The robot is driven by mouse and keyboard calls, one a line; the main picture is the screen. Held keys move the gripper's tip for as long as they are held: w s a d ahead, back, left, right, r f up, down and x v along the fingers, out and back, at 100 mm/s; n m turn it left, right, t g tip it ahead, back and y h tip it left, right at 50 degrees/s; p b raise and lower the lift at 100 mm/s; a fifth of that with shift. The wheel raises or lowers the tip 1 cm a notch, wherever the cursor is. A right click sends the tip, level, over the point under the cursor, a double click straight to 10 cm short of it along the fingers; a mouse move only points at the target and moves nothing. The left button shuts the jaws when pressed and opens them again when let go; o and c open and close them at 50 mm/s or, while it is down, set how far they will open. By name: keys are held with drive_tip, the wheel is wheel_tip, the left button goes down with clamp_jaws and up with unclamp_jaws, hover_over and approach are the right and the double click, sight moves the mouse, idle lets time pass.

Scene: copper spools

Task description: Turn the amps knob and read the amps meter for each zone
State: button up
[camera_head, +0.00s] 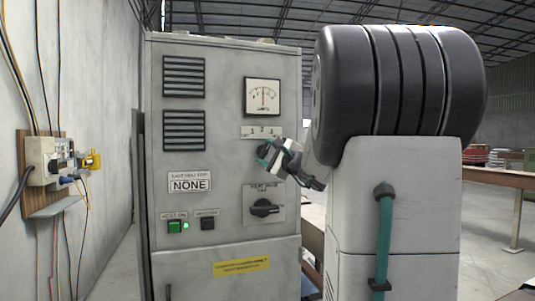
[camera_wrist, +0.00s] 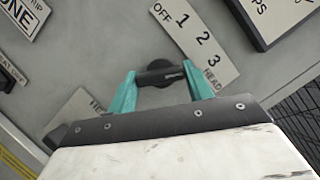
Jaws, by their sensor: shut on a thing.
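The grey cabinet (camera_head: 225,100) carries a white-faced meter (camera_head: 262,97) with its needle near the middle of the scale; the numbers are too small to read. Below it is a label plate (camera_head: 262,132), which in the wrist view (camera_wrist: 208,42) reads OFF, 1, 2, 3. My gripper (camera_head: 268,152) is at the knob just under this plate. In the wrist view its teal fingers (camera_wrist: 160,74) are shut on the sides of the black knob (camera_wrist: 163,75). My gripper partly hides that knob in the head view. Which position the knob points to is unclear.
A second black knob (camera_head: 265,208) sits lower on the panel. A lit green button (camera_head: 174,226), a black button (camera_head: 208,223) and a sign reading NONE (camera_head: 189,185) are to its left. A wall box with a yellow plug (camera_head: 92,160) is at far left.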

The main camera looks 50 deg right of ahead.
drive_tip(key=shift+f+m, duration=0.1)
drive_tip(key=shift+m, duration=0.6)
drive_tip(key=o, duration=1)
drive_tip(key=v, duration=0.7)
drive_tip(key=shift+s+a+f, duration=0.1)
drive_tip(key=shift+s+a, duration=0.15)
drive_tip(key=shift+s, duration=0.1)
